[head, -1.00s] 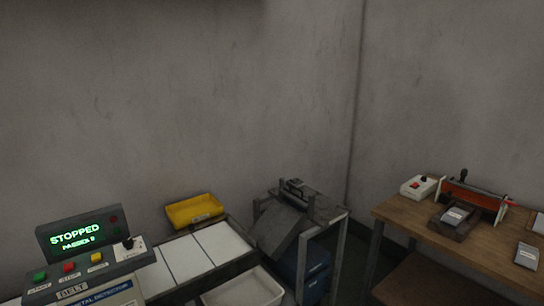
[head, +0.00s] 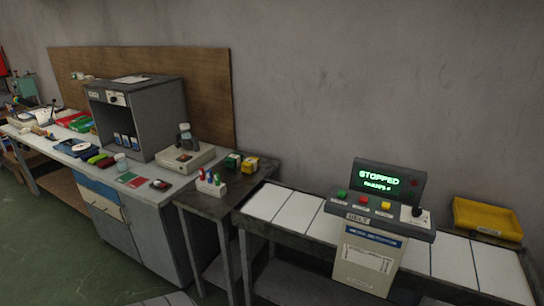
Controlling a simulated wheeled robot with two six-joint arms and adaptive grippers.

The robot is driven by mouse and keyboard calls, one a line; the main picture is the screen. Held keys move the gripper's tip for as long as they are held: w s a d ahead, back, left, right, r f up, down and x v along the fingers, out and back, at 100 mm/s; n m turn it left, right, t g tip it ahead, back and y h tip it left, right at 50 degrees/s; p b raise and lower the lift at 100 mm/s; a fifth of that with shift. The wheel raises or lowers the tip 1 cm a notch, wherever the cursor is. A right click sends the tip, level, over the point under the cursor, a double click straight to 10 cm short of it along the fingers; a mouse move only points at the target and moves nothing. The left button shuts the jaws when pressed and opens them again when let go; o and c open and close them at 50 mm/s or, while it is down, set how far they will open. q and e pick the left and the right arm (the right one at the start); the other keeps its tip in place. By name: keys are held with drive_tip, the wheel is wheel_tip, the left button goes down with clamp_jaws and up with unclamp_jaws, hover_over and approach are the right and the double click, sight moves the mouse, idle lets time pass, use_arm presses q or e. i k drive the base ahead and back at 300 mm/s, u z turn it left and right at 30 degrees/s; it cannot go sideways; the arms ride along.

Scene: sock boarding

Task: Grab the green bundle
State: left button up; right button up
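Small green items show on the left side of the view, and they are too small to tell which is the green bundle. A green item (head: 96,158) lies on the grey workbench (head: 140,174) beside a dark red one (head: 106,162). A small green box (head: 233,160) stands beside a yellow box (head: 250,164) on the dark side table (head: 226,192). Further left, a green item (head: 82,126) lies near red ones. Neither of my grippers is in view.
A grey cabinet (head: 163,112) and a scale-like device (head: 184,160) stand on the workbench. A metal detector (head: 368,250) reading "STOPPED" straddles a white belt (head: 298,212). A yellow tray (head: 487,218) sits at right. Green floor (head: 60,250) is clear at lower left.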

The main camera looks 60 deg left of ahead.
sight(233, 161)
drive_tip(key=u, duration=2.25)
drive_tip(key=k, duration=0.85)
drive_tip(key=u, duration=1.25)
drive_tip(key=i, duration=1.7)
drive_tip(key=z, duration=0.35)
drive_tip(key=i, duration=1.1)
drive_tip(key=z, duration=1.45)
drive_tip(key=i, duration=0.8)
drive_tip(key=z, duration=1)
drive_tip(key=i, duration=0.25)
drive_tip(key=z, duration=0.25)
